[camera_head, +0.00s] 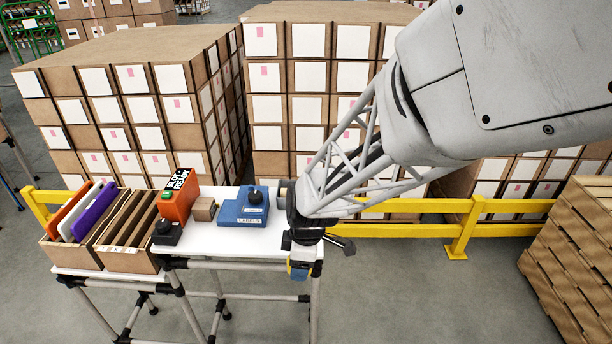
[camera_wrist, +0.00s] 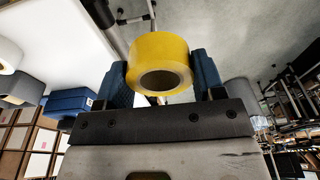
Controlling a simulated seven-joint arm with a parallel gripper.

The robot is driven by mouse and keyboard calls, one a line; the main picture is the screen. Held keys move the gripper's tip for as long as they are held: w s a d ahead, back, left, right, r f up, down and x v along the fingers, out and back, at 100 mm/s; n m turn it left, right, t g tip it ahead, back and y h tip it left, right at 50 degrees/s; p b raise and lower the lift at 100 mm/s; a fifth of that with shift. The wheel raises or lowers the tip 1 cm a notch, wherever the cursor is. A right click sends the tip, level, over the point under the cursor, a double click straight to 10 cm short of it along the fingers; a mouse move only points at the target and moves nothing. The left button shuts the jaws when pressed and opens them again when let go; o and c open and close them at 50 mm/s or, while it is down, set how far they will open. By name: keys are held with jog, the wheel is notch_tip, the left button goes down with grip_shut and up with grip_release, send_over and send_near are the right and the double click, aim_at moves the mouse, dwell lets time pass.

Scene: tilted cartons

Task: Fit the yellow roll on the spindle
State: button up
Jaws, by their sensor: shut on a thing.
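My gripper (camera_head: 300,270) hangs just past the right front edge of the white table. It is shut on the yellow roll (camera_wrist: 158,47), whose sides touch both blue fingers in the wrist view (camera_wrist: 160,72). The roll's dark hole faces the wrist camera. In the head view only a sliver of yellow shows at the gripper. I cannot tell whether that part is the spindle.
A grey roll lies near my wrist. Yellow rails (camera_head: 465,228) and stacked cartons stand behind.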

jog(key=shift+w, duration=0.15)
jog(key=m, duration=0.1)
send_near(251, 186)
jog(key=s+d, duration=0.1)
jog(key=s+d+f, duration=0.1)
jog(key=s, duration=0.1)
jog(key=s+d+f, duration=0.1)
jog(key=s, duration=0.1)
jog(key=shift+s, duration=0.25)
jog(key=shift+n, duration=0.3)
jog(key=w+a+f, duration=0.2)
jog(key=w, duration=0.1)
jog(key=w+a+f, duration=0.1)
jog(key=w+a, duration=0.1)
jog(key=shift+w+a+f, duration=0.1)
jog(key=shift+w, duration=0.15)
jog(key=shift+w+a+f, duration=0.2)
jog(key=shift+a+f, duration=0.1)
jog(key=shift+f, duration=0.15)
jog(key=shift+f, duration=0.35)
jog(key=shift+f, duration=1.75)
jog(key=shift+s+f, duration=0.1)
jog(key=shift+f, duration=0.05)
